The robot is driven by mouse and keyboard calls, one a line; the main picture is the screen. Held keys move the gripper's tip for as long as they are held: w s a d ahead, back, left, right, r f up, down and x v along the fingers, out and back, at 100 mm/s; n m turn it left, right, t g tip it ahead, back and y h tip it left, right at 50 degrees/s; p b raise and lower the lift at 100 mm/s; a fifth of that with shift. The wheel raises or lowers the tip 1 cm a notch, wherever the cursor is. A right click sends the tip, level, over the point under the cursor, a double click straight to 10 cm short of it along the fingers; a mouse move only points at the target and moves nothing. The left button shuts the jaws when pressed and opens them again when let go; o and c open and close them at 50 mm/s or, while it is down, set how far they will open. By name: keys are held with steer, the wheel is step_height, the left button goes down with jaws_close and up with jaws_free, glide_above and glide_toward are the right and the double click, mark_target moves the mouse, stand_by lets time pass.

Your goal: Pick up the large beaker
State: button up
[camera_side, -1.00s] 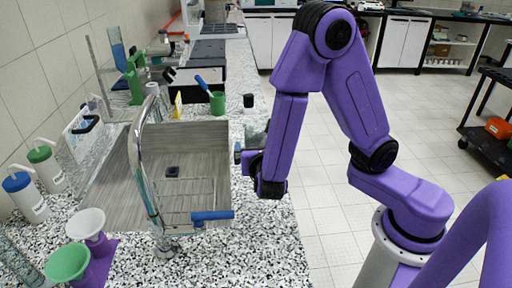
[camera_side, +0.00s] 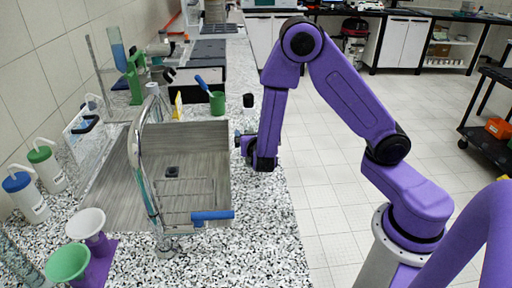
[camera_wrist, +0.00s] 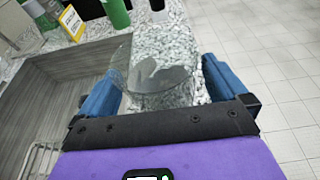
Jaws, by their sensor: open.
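The large beaker (camera_wrist: 158,68) is clear glass and shows in the wrist view, upright on the speckled counter. Its outline is faint against the counter. My gripper (camera_wrist: 160,82) is open, with one blue finger to the left of the beaker and the other to the right. Whether either finger touches the glass I cannot tell. In the side view my gripper (camera_side: 241,146) is low over the counter at the sink's right edge. The beaker cannot be made out clearly there, partly behind my wrist.
The grey sink (camera_side: 198,160) lies left of my gripper, with a tall curved faucet (camera_side: 140,160). A green mug (camera_side: 217,104) and a small black-topped container (camera_side: 248,101) stand behind. A yellow sign (camera_wrist: 72,22) is at upper left. The counter's right edge is close to my wrist.

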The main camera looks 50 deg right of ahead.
steer(key=shift+w+d+f, duration=0.1)
steer(key=shift+w+d, duration=0.05)
steer(key=shift+d, duration=0.05)
steer(key=c, duration=1.1)
steer(key=shift+c, duration=0.2)
steer(key=shift+r, duration=0.85)
steer(key=s+a+r, duration=0.1)
steer(key=s+r, duration=1)
steer(key=s, duration=0.3)
steer(key=shift+a+r, duration=0.15)
steer(key=shift+r, duration=0.05)
